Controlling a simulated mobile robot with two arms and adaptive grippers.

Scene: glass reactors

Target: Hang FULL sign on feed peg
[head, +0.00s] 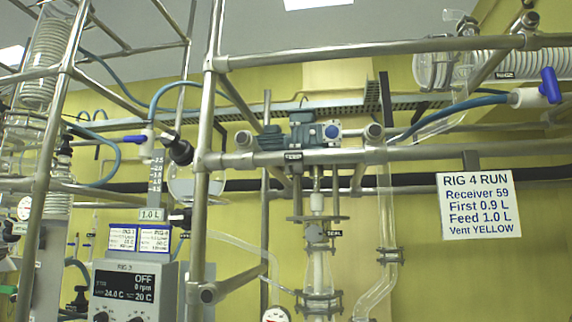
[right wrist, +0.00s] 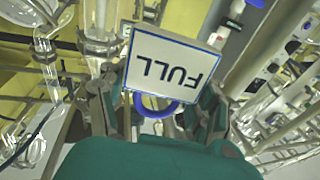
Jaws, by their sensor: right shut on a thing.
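The FULL sign (right wrist: 172,62) is a white plate with a blue border and dark letters, upside down in the right wrist view. A blue ring (right wrist: 157,108) shows at its lower edge in that view. My right gripper (right wrist: 158,98) has its green-grey fingers on both sides of the ring end and is shut on the sign. Neither gripper nor the sign shows in the head view. I cannot pick out the feed peg for certain. A graduated vessel with a 1.0 L tag (head: 152,214) stands at left in the head view. My left gripper is not in view.
Metal frame bars (head: 400,153) cross the head view, with an upright post (head: 201,200) left of centre. A RIG 4 RUN notice (head: 480,206) hangs at right. Glass columns (head: 318,270), blue hoses and a controller (head: 133,290) stand close around the frame.

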